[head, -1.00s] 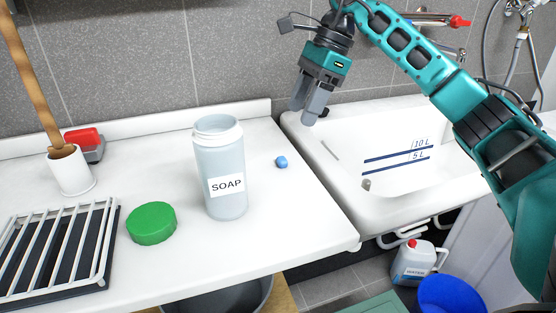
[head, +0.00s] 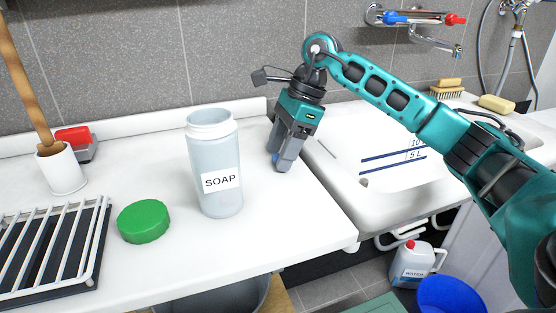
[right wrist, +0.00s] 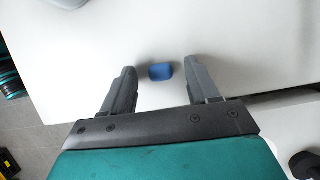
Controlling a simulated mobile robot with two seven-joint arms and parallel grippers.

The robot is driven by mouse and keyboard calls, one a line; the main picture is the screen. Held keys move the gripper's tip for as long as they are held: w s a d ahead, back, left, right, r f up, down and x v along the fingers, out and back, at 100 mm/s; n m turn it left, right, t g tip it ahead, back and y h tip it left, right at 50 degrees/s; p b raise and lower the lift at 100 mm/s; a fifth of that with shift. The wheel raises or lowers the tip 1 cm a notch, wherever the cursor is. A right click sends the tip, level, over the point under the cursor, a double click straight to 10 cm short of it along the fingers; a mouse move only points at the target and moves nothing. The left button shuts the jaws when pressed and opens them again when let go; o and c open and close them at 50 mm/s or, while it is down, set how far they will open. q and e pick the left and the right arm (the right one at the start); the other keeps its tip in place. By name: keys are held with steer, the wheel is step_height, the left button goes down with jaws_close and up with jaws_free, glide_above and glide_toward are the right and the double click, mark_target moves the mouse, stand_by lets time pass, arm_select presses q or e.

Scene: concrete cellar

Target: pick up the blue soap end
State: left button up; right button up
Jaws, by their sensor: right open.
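The blue soap end (right wrist: 160,72) lies on the white counter (right wrist: 90,50) in the right wrist view. It sits between and just at the tips of my right gripper's open fingers (right wrist: 160,76), with a gap on each side. In the head view my right gripper (head: 279,166) points down at the counter, to the right of the soap jar (head: 215,160). My left gripper is not in view.
A green lid (head: 144,221) and a black rack with white bars (head: 50,245) are on the counter at left. A brush holder (head: 62,168) and a red-handled item (head: 75,138) stand behind. The white sink (head: 345,185) is right of the counter.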

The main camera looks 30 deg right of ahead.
steer(key=c, duration=1)
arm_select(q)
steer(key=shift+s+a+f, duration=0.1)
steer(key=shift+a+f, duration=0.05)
arm_select(e)
jaws_close()
steer(key=shift+r, duration=0.1)
arm_select(q)
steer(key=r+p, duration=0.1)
steer(key=p, duration=0.2)
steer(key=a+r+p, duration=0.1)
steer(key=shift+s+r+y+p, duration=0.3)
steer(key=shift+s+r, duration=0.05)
arm_select(e)
step_height(320, 180, up, 20)
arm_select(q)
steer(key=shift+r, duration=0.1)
